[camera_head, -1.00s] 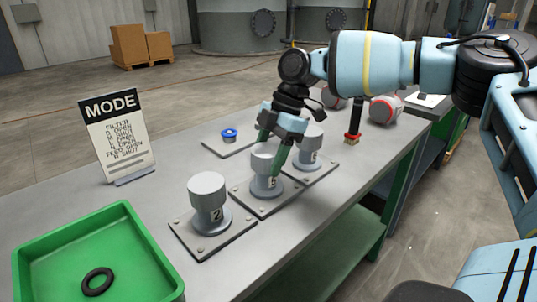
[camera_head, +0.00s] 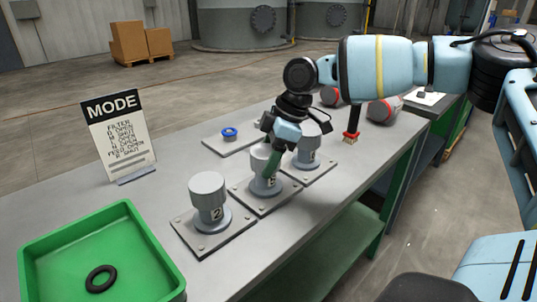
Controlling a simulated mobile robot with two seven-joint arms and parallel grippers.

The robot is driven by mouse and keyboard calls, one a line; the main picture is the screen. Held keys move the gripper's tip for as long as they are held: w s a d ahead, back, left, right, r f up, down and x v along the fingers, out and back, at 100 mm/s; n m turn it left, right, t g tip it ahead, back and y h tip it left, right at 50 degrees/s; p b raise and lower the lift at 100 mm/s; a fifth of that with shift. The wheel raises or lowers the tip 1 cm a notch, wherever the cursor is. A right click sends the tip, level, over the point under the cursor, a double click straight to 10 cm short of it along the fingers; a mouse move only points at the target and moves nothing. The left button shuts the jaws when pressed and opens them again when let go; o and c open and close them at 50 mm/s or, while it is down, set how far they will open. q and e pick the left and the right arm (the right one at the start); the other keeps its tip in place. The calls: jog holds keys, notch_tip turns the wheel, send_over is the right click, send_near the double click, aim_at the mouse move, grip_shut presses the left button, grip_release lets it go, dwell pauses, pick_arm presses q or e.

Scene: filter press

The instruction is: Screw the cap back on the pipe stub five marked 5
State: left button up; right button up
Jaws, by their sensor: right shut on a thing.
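Pipe stub five (camera_head: 267,186) stands on a square plate in the middle of a row of three stubs. Its grey cap (camera_head: 258,160) sits on top of the stub, partly hidden by my right gripper (camera_head: 266,160). My right gripper reaches down from above and is shut on the cap, with one green finger in front of it. The other finger is mostly hidden. I cannot tell how tight the cap sits on the stub. My left gripper is not in view.
A capped stub marked 2 (camera_head: 210,205) stands nearer, and another capped stub (camera_head: 307,150) farther.

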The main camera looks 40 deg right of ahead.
jog(key=shift+w+d+r, duration=0.1)
jog(key=shift+w+r, duration=0.1)
jog(key=shift+r, duration=0.05)
